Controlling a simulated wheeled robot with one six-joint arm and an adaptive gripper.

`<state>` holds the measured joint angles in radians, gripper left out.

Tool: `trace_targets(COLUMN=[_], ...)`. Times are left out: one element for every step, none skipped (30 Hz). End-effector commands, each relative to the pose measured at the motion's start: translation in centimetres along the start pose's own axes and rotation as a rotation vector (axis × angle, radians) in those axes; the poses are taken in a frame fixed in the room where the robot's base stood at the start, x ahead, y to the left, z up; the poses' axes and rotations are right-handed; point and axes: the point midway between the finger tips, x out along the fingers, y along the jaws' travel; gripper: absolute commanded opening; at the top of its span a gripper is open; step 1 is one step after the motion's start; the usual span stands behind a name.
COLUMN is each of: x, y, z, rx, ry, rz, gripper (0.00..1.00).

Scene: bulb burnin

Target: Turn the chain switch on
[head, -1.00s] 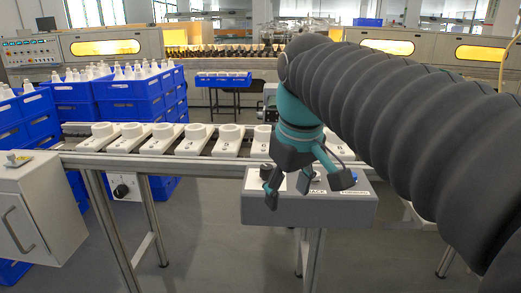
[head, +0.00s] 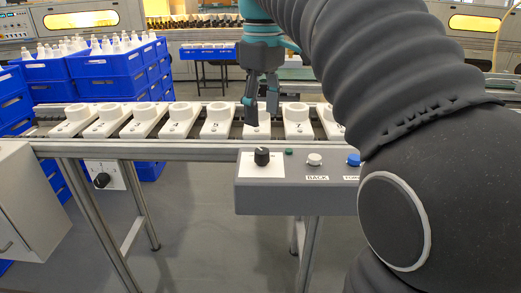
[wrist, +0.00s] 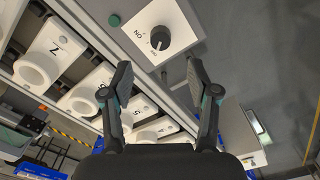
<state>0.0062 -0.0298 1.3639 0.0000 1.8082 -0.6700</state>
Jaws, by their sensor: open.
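The switch is a black rotary knob (head: 262,156) on a white plate on top of the grey control box (head: 300,197). In the wrist view the knob (wrist: 160,38) stands on its plate, with the word ON at its left and a smaller, hard-to-read label below it. A pale mark shows on the knob's lower side. My gripper (head: 262,112) is open and empty, above the conveyor behind the box in the head view. In the wrist view its two fingers (wrist: 157,70) are spread apart, with the knob beyond their tips, not touched.
A green button (head: 289,151), a white BACK button (head: 314,160) and a blue button (head: 353,159) share the box top. Numbered white holders (head: 176,120) line the conveyor. Another black knob (head: 102,180) hangs below the conveyor. Blue crates (head: 95,75) stand left.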

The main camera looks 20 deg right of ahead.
Motion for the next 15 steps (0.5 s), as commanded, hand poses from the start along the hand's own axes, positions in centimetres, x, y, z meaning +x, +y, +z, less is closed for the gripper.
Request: trace_targets(x=[1.3, 1.8, 2.6, 3.1, 3.7, 4.4, 4.9, 5.4, 6.0, 6.4, 6.7, 7.2, 7.5, 7.7, 8.0], y=[-0.1, -0.1, -0.1, -0.1, -0.1, -0.1, -0.1, -0.1, -0.1, -0.2, -0.2, -0.2, -0.2, -0.2, -0.2], z=[0.1, 0.0, 0.1, 0.0, 0.1, 0.0, 0.0, 0.0, 0.0, 0.0, 0.0, -0.1, -0.1, -0.1, -0.1], rx=[0.0, 0.0, -0.001, -0.001, -0.001, -0.002, -0.002, -0.002, -0.002, -0.003, -0.003, -0.004, -0.004, -0.004, -0.004], ry=[-0.002, -0.002, -0.002, -0.001, -0.001, -0.002, -0.001, -0.002, -0.001, -0.001, -0.002, 0.0, 0.0, -0.001, -0.001], rz=[-0.002, -0.001, -0.001, -0.001, -0.001, -0.001, -0.001, -0.001, -0.001, -0.001, -0.001, 0.0, 0.0, 0.0, 0.0], gripper=[0.6, 0.6, 0.6, 0.6, 0.6, 0.6, 0.6, 0.6, 0.6, 0.6, 0.6, 0.6, 0.6, 0.6, 0.6])
